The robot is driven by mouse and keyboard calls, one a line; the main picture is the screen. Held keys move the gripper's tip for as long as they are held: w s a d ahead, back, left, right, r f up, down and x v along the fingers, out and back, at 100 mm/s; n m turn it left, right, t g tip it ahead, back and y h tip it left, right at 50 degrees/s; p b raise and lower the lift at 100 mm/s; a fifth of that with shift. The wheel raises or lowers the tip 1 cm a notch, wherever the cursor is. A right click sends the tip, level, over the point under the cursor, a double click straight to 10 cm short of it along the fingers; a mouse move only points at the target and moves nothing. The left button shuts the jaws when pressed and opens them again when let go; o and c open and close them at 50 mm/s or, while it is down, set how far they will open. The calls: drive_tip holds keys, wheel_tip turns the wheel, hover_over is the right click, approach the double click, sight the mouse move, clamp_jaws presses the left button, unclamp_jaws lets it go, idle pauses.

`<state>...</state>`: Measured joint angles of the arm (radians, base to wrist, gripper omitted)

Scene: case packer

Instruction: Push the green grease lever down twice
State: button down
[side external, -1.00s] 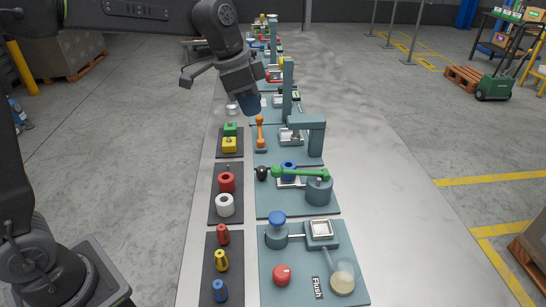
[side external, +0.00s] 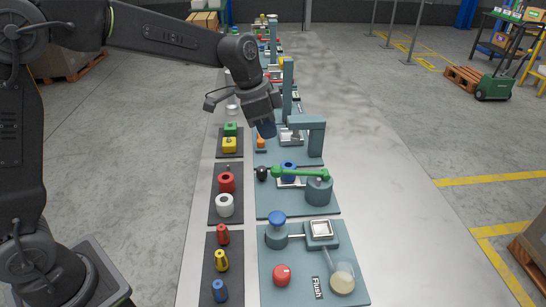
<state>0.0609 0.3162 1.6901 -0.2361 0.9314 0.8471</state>
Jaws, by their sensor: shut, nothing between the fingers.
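A blue ring-shaped part (side external: 288,167) sits in a small tray just behind the lever. My gripper (side external: 267,131) is shut and empty, pointing down behind and above the lever, apart from it.
A teal post and arm (side external: 305,124) stand just right of my gripper. Red (side external: 227,182) and white (side external: 225,205) rings sit left of the lever. A blue-knobbed press (side external: 277,220) is in front. The bench at right is clear.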

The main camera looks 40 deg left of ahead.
sight(277, 166)
drive_tip(key=x, duration=0.8)
drive_tip(key=shift+s+a+f, duration=0.2)
drive_tip(key=shift+s+a, duration=0.1)
drive_tip(key=f, duration=0.3)
drive_tip(key=s+a+f, duration=0.1)
drive_tip(key=f, duration=0.1)
drive_tip(key=shift+f, duration=0.35)
drive_tip(key=shift+s, duration=0.1)
drive_tip(key=shift+a+r, duration=0.15)
drive_tip(key=shift+r, duration=0.25)
drive_tip(key=s+a+r, duration=0.2)
drive_tip(key=r, duration=0.3)
drive_tip(key=s+a+r, duration=0.3)
drive_tip(key=r, duration=0.3)
drive_tip(key=shift+r, duration=0.25)
drive_tip(key=shift+d, duration=0.1)
